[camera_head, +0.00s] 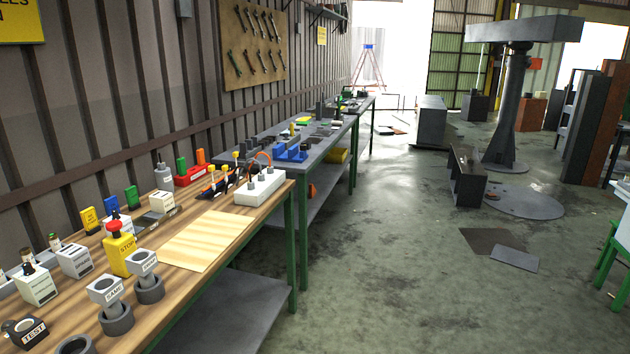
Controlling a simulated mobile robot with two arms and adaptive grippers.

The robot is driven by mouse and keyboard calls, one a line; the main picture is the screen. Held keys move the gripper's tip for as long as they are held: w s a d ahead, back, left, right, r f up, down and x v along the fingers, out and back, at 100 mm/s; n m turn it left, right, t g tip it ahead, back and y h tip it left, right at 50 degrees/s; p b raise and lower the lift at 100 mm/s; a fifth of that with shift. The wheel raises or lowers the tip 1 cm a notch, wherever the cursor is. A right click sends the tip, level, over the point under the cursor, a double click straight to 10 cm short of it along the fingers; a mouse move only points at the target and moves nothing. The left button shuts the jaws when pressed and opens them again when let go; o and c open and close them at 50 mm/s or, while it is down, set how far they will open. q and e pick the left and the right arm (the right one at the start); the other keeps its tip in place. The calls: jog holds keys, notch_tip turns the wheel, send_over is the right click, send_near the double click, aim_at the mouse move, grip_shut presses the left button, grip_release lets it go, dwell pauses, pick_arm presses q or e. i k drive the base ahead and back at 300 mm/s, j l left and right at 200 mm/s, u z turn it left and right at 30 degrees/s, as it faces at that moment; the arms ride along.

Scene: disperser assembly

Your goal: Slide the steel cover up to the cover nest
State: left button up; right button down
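I cannot tell for sure which part is the steel cover or which is the cover nest. On the near wooden bench (175,285), two dark grey round holders (117,320) and (150,291) stand near the front edge, each with a labelled pale block above it. A third grey ring (76,346) is cut off by the bottom edge. A low pale block with a grey top (160,203) lies farther back near the wall. Neither of my grippers is in view.
A yellow STOP box (119,255) stands mid-bench; a dark TEST box (27,332) is at the lower left. A bare pale board (205,238) lies before a white block with orange tubes (259,188). Open concrete floor (400,260) lies right of the bench.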

aim_at(314, 140)
jog(key=i+l+z, duration=0.25)
jog(key=i, duration=0.7)
jog(key=i+z, duration=0.25)
jog(key=i, duration=0.7)
jog(key=i+u, duration=0.1)
jog(key=i, duration=0.4)
jog(key=i+l+u, duration=0.1)
jog(key=i, duration=0.4)
jog(key=i+l+u, duration=0.1)
jog(key=i, duration=0.4)
jog(key=i+l, duration=0.25)
jog(key=i, duration=0.25)
jog(key=j+u, duration=0.05)
